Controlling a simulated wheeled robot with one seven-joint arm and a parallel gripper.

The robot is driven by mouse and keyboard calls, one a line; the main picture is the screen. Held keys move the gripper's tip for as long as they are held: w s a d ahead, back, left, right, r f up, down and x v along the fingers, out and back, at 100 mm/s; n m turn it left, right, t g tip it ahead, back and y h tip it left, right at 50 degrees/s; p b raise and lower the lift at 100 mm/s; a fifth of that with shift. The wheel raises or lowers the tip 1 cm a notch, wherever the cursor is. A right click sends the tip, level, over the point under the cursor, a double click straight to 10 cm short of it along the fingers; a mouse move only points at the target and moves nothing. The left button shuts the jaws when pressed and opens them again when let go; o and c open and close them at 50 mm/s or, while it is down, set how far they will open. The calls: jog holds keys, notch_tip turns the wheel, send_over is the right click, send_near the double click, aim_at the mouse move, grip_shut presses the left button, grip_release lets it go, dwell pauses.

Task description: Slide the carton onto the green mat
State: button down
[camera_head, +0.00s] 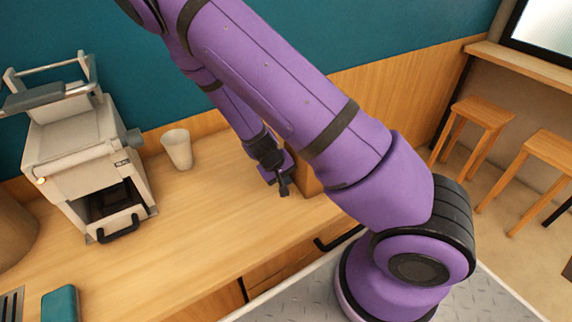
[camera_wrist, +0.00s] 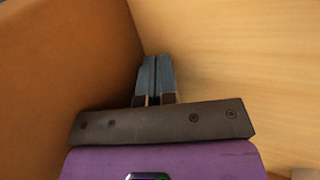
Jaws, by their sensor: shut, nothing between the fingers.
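The carton (camera_head: 307,178) is a brown, upright box on the wooden counter, mostly hidden behind my purple arm in the head view. In the wrist view its flat brown side (camera_wrist: 60,55) fills the left. My gripper (camera_head: 284,191) is low over the counter, just left of the carton in the head view. Its fingers (camera_wrist: 156,62) are together and empty, close beside the carton's side. I cannot tell whether they touch it. I see no mat that I can make out as green; my arm covers part of the counter.
A grey-white machine (camera_head: 85,160) with a black-handled drawer stands at the left. A pale cup (camera_head: 177,149) stands near the back wall. A teal object (camera_head: 60,303) lies at the lower left. The counter (camera_head: 205,215) between machine and gripper is clear. Wooden stools (camera_head: 480,112) stand at the right.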

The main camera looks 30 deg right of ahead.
jog(key=shift+s+d, duration=0.35)
jog(key=shift+d, duration=2.7)
jog(key=shift+s+d, duration=0.35)
jog(key=shift+d, duration=2.75)
jog(key=shift+s+d, duration=0.35)
jog(key=shift+d, duration=2.7)
jog(key=shift+w+a, duration=0.2)
jog(key=shift+a, duration=1.35)
notch_tip(320, 180, up, 10)
